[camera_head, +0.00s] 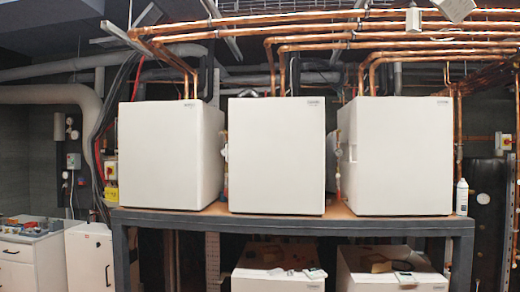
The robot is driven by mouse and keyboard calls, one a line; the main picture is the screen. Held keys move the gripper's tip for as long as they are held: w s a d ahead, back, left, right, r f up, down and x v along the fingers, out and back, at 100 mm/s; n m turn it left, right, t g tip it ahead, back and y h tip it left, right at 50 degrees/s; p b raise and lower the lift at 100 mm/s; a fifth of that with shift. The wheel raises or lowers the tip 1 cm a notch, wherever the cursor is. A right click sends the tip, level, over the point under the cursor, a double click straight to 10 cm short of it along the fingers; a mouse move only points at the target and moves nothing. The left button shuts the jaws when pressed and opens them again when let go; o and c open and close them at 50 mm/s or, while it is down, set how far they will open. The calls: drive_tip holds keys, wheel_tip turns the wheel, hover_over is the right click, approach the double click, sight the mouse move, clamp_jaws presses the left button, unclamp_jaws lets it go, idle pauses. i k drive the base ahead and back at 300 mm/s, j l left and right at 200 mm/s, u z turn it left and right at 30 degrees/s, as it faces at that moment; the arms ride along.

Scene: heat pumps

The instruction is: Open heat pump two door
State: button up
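Three white box-shaped heat pumps stand side by side on a dark metal-framed bench (290,226). The left one (160,155) shows its front and right side. The middle one (276,155) faces me squarely. The right one (400,155) shows its front and part of its left side. All three front faces look flat and closed. Small labels sit near their top right corners, too small to read, so I cannot tell which unit is number two. My gripper and arm are not in view.
Copper pipes (330,45) run above the heat pumps. Two white boxes (278,280) (392,275) sit under the bench with small items on top. A white bottle (462,197) stands at the bench's right end. White cabinets (30,255) stand at the left.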

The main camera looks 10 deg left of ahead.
sight(276, 161)
drive_tip(key=i+j, duration=0.7)
drive_tip(key=j, duration=0.2)
